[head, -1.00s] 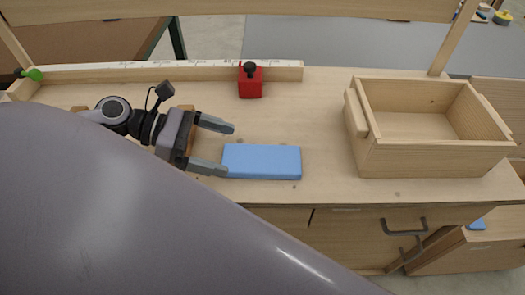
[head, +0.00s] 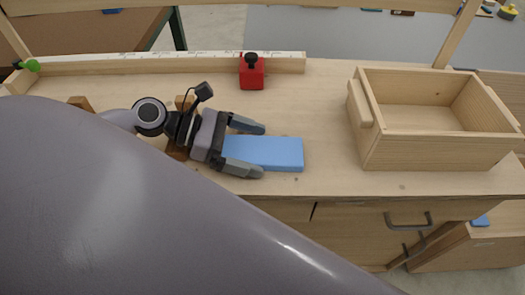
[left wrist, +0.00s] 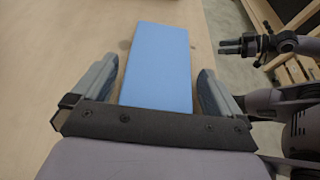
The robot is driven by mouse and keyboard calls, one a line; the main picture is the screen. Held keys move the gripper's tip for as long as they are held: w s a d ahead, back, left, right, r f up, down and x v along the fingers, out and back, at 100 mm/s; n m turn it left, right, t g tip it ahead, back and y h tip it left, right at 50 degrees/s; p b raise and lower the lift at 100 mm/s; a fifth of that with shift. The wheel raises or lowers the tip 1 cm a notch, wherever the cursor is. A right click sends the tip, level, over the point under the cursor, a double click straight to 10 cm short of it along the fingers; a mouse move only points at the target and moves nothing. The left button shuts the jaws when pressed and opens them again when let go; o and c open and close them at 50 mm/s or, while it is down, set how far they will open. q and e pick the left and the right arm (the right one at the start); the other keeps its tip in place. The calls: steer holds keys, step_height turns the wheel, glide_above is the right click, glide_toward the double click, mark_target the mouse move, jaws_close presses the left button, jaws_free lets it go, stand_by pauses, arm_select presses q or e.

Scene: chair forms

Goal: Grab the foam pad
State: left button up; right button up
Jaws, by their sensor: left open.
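The foam pad (head: 280,154) is a flat blue block lying on the wooden bench top. My left gripper (head: 261,150) is open, with one finger on each side of the pad's left part. In the left wrist view the pad (left wrist: 157,65) lies between the two fingers, with a gap visible on either side. Its near end is hidden behind the gripper body. My right gripper (left wrist: 238,46) shows small at the upper right of the left wrist view, away from the pad; its jaw opening is unclear.
An open wooden box (head: 430,150) stands to the right on the bench. A red block with a black knob (head: 251,73) sits behind the pad by a long ruled rail (head: 150,62). The bench top between pad and box is clear.

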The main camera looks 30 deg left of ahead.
arm_select(q)
steer(key=shift+d, duration=0.15)
steer(key=c, duration=0.9)
steer(key=shift+o, duration=0.2)
steer(key=shift+r, duration=0.1)
